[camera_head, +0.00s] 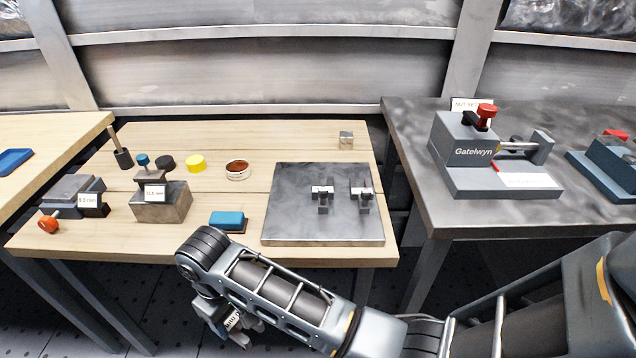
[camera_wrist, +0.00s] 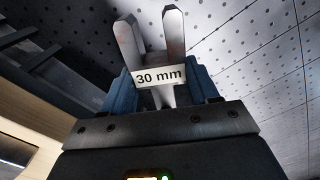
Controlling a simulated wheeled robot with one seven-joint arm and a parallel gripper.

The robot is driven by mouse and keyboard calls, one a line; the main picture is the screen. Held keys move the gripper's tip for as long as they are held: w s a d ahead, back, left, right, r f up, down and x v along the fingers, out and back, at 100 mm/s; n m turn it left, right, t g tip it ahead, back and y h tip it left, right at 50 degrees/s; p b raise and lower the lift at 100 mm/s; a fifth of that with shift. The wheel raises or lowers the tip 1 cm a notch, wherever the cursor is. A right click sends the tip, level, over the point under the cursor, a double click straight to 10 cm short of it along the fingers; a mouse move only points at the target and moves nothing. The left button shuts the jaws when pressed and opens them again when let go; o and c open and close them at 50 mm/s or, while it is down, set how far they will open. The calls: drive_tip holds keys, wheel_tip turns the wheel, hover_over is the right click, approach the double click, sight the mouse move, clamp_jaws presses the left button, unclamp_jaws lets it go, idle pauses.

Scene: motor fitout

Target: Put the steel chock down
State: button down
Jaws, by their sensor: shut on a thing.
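My gripper (camera_wrist: 164,88) is shut on a forked steel piece (camera_wrist: 173,42), which I take to be the steel chock. In the wrist view two blue jaws press on its sides, its two prongs point away from me, and a white "30 mm" tag is on its front. In the head view my gripper (camera_head: 234,326) hangs low in front of the wooden table's (camera_head: 180,252) front edge, pointing down. The tag shows there, and little of the piece can be made out. Perforated floor lies behind the piece in the wrist view.
On the wooden table are a steel plate (camera_head: 285,205) bearing two small clamps, a tagged steel block (camera_head: 160,208), a vise (camera_head: 70,192), a blue pad (camera_head: 228,220), a yellow disc (camera_head: 196,163) and a small metal cube (camera_head: 346,140). The Gatelwyn device (camera_head: 475,155) stands at right.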

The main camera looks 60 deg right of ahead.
drive_tip(key=r+p, duration=0.1)
drive_tip(key=r, duration=0.1)
drive_tip(key=r+p, duration=0.3)
drive_tip(key=r, duration=0.1)
drive_tip(key=shift+w+d, duration=0.1)
drive_tip(key=shift+w, duration=0.15)
drive_tip(key=shift+w+r, duration=0.2)
drive_tip(key=shift+w, duration=0.35)
